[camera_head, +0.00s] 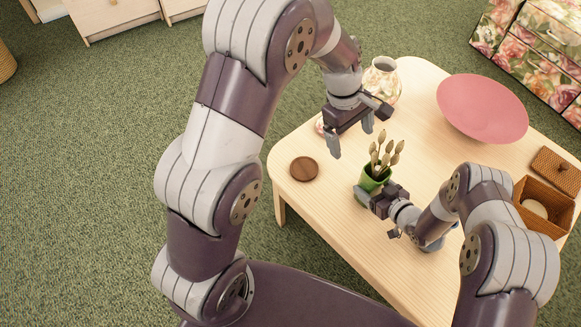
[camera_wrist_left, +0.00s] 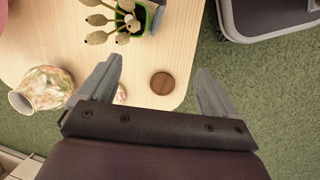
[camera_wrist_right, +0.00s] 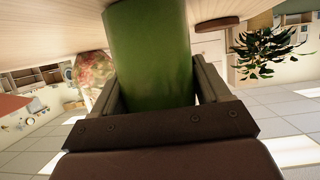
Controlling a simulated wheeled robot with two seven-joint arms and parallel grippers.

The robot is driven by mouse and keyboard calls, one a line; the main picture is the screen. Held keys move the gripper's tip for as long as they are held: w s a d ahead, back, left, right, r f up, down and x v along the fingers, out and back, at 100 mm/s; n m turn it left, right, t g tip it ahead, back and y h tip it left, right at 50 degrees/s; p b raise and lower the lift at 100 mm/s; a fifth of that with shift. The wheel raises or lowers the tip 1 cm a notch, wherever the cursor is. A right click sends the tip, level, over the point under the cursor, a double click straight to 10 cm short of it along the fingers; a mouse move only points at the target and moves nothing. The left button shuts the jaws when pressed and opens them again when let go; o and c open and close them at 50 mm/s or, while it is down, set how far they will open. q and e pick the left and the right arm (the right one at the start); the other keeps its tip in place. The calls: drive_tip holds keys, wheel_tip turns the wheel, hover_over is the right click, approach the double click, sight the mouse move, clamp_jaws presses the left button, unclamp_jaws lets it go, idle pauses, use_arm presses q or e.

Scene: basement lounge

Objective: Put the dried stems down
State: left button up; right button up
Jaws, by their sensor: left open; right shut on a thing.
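The dried stems (camera_head: 388,157) have pale, bud-like heads and stand in a green pot (camera_head: 371,181) over the wooden table. My right gripper (camera_head: 374,192) is shut on the pot; in the right wrist view the green pot (camera_wrist_right: 150,50) fills the space between its fingers. I cannot tell whether the pot's base touches the table. My left gripper (camera_head: 358,131) is open and empty, above the table, to the left of and behind the stems. The stems also show at the top of the left wrist view (camera_wrist_left: 108,18).
On the table (camera_head: 340,225) are a brown round coaster (camera_head: 304,169), a floral vase (camera_head: 383,80), a pink bowl (camera_head: 482,107) and a wicker box (camera_head: 546,211) with a brown lid-like piece (camera_head: 556,170) beside it. Bare tabletop lies between the coaster and the pot.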

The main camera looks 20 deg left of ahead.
drive_tip(key=o, duration=1.2)
drive_tip(key=v, duration=0.7)
drive_tip(key=shift+s+d+r, duration=0.1)
drive_tip(key=shift+d, duration=0.05)
use_arm(q)
drive_tip(key=s+a+m+y, duration=0.1)
drive_tip(key=s+a+m, duration=0.4)
drive_tip(key=s, duration=0.3)
drive_tip(key=s+a+m+t+y, duration=0.1)
drive_tip(key=s+a+m, duration=0.4)
drive_tip(key=s+m, duration=0.2)
drive_tip(key=shift+s+r+y, duration=0.15)
drive_tip(key=shift+s+y, duration=0.25)
drive_tip(key=shift+s, duration=0.2)
use_arm(e)
drive_tip(key=shift+s, duration=0.1)
